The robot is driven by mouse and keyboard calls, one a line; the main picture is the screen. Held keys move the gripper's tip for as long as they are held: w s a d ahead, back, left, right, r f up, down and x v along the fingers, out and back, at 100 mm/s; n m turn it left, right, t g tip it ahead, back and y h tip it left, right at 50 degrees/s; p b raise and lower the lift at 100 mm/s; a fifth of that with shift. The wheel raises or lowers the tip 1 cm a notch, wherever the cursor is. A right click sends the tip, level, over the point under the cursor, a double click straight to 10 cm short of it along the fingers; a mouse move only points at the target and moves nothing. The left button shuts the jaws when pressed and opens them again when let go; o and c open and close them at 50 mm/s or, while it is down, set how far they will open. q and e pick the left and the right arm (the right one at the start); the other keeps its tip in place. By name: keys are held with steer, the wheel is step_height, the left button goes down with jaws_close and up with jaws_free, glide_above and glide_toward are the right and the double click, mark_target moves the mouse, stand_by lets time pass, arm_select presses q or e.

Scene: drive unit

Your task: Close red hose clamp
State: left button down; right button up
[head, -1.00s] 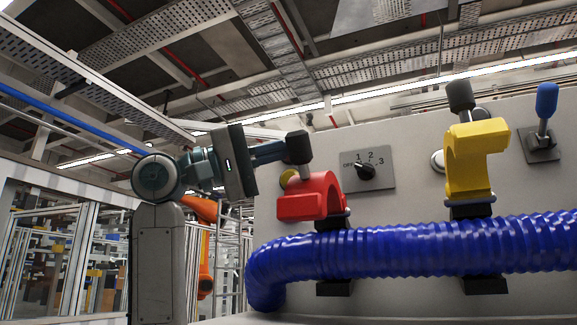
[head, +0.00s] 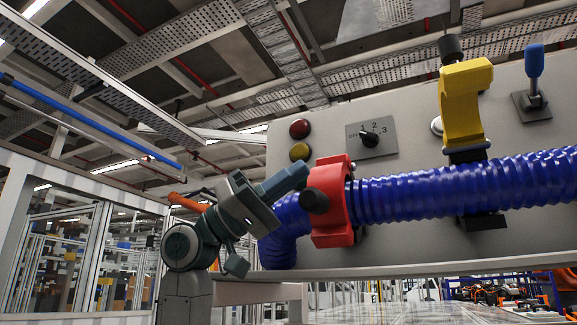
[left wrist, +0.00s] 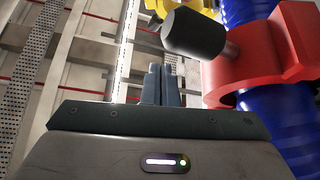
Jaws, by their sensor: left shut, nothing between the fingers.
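The red hose clamp (head: 332,205) sits around the blue corrugated hose (head: 410,198), its red arm swung down over the hose's front. Its black knob (head: 314,200) sticks out toward me at the clamp's left side. In the left wrist view the red clamp (left wrist: 275,55) and its black knob (left wrist: 193,33) show at upper right. My left gripper (head: 297,174) is shut and empty, with its fingertips just left of the clamp and above the knob. Its fingers also show in the left wrist view (left wrist: 163,85); I cannot tell if they touch the clamp. My right gripper is not in view.
A yellow clamp (head: 464,105) stands raised above the hose to the right. Behind are a grey panel with a red button (head: 299,129), a yellow button (head: 299,151), a rotary switch (head: 369,139) and a blue lever (head: 534,62). Free room lies left of the panel.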

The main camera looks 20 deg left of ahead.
arm_select(q)
steer(key=shift+w+f+b, duration=0.25)
steer(key=shift+w+f, duration=0.1)
steer(key=shift+f, duration=0.35)
steer(key=shift+w+f+b, duration=0.25)
steer(key=shift+w+f, duration=0.05)
steer(key=shift+f, duration=0.35)
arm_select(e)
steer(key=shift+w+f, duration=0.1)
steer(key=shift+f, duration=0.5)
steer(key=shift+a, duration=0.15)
arm_select(q)
steer(key=shift+f, duration=0.1)
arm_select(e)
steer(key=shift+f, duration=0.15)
